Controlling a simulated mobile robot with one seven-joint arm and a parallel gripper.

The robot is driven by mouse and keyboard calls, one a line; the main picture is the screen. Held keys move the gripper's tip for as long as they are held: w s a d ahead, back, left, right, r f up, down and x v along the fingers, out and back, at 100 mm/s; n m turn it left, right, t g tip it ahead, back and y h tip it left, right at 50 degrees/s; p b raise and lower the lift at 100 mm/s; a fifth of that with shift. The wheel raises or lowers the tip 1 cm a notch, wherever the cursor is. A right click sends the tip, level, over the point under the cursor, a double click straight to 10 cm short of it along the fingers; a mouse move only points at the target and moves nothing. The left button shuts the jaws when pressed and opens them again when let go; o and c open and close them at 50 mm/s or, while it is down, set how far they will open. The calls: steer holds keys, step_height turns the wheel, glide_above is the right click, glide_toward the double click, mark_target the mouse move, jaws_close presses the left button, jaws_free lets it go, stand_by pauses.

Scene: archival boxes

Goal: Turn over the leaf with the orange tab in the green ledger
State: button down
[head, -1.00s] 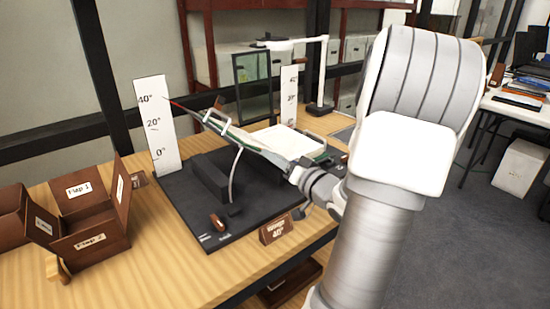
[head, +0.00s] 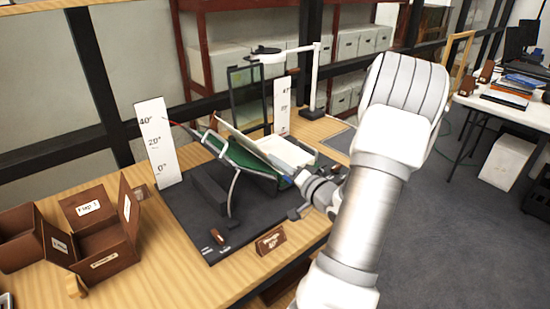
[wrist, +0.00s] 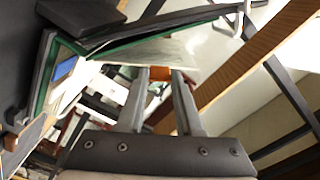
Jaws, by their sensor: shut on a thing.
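The green ledger (head: 232,152) lies open on a dark stand on the bench, its left cover raised at a slope. White pages (head: 288,150) lie on its right side. A pale leaf (head: 240,138) stands tilted up between the two sides. In the wrist view, my gripper (wrist: 158,77) is shut on the orange tab (wrist: 158,74) at the leaf's edge. The leaf (wrist: 150,53) stretches out beyond the fingertips. In the head view, my gripper (head: 299,178) is at the ledger's near right side, and the orange tab cannot be made out. A blue patch (wrist: 65,68) shows on the ledger in the wrist view.
Two white angle scales, left (head: 156,142) and back (head: 282,105), flank the dark stand (head: 205,220). A lamp (head: 316,75) and a dark-framed glass panel (head: 246,98) stand behind. Brown flap boxes (head: 105,238) sit at left. A brown sign (head: 270,240) stands in front.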

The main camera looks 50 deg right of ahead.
steer(key=shift+d+r, duration=0.1)
steer(key=shift+d, duration=0.05)
steer(key=c, duration=0.6)
jaws_free()
steer(key=shift+o, duration=0.2)
steer(key=s+a+p, duration=0.1)
steer(key=s+a, duration=0.1)
steer(key=s, duration=1.5)
steer(key=shift+s, duration=0.2)
